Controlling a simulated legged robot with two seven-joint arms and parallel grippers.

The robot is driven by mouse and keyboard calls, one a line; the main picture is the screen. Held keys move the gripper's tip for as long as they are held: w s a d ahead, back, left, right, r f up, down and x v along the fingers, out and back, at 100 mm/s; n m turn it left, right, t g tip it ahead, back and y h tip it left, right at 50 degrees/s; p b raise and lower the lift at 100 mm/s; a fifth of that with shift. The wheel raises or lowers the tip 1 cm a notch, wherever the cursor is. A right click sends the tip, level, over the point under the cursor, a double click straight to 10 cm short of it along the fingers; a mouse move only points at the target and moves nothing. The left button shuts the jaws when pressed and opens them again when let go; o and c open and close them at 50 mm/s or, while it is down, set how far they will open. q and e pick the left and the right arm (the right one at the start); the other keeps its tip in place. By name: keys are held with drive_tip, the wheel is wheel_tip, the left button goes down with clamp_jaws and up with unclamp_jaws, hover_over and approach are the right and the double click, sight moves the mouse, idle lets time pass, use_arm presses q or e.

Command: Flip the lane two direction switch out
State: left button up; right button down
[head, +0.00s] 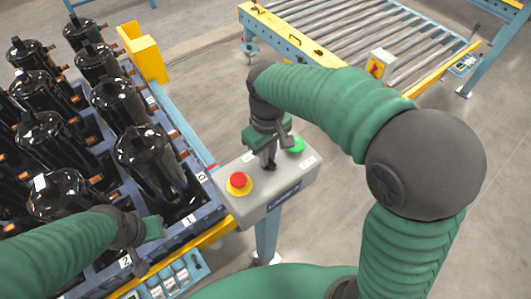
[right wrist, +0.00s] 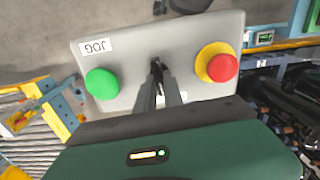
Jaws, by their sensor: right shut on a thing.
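A grey control box (head: 240,207) stands on a blue post in the middle of the head view. It carries a red button on a yellow collar (head: 239,182), a green button (head: 296,145) and a small black switch (right wrist: 157,66) between them. My right gripper (head: 268,165) comes down onto the box from above. In the right wrist view its fingers (right wrist: 160,84) are shut on the black switch, which they partly hide. My left gripper (head: 150,245) is low at the left, over the pallet's near edge. Whether its fingers are open or shut is unclear.
Several black compressors (head: 142,150) stand in a blue pallet (head: 205,205) at the left. A roller conveyor (head: 340,40) with a small switch box (head: 379,63) is at the back. A switch panel (head: 170,277) sits at the pallet's front. Bare floor lies right of the control box.

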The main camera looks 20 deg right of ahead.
drive_tip(key=shift+s+d+n, duration=0.1)
drive_tip(key=shift+n, duration=0.3)
drive_tip(key=n+p, duration=0.1)
drive_tip(key=n, duration=0.2)
drive_tip(key=shift+p, duration=0.4)
drive_tip(key=shift+n+p, duration=0.85)
drive_tip(key=shift+n, duration=1.35)
drive_tip(key=c, duration=1.5)
unclamp_jaws()
drive_tip(key=shift+o, duration=0.2)
drive_tip(key=shift+d, duration=0.15)
drive_tip(key=shift+r, duration=0.1)
